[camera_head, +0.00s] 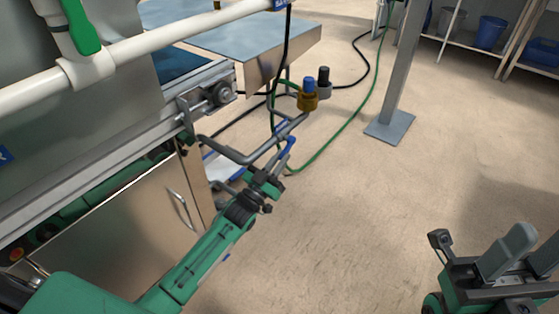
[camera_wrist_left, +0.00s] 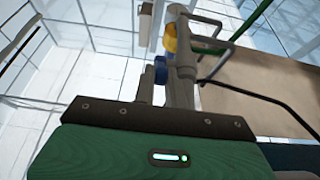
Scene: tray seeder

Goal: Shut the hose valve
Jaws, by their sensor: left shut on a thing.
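The hose valve's blue lever (camera_head: 289,143) shows at the end of my left arm, below a bent grey pipe. My left gripper (camera_head: 279,162) is shut on this lever; the jaws are small and partly hidden in the head view. In the left wrist view the blue part (camera_wrist_left: 160,70) sits at the fingers (camera_wrist_left: 168,92), with a yellow fitting (camera_wrist_left: 170,38) and grey pipe beyond. The lever's exact angle to the pipe is hard to tell. My right gripper (camera_head: 528,251) is empty at the lower right, its two grey fingers apart.
A brass fitting (camera_head: 308,101) with a blue cap stands at the pipe's end, beside a black-capped one (camera_head: 324,82). A green hose (camera_head: 345,125) and black hose run over the floor. The steel machine (camera_head: 110,220) fills the left. A grey post (camera_head: 402,75) stands behind; open floor lies right.

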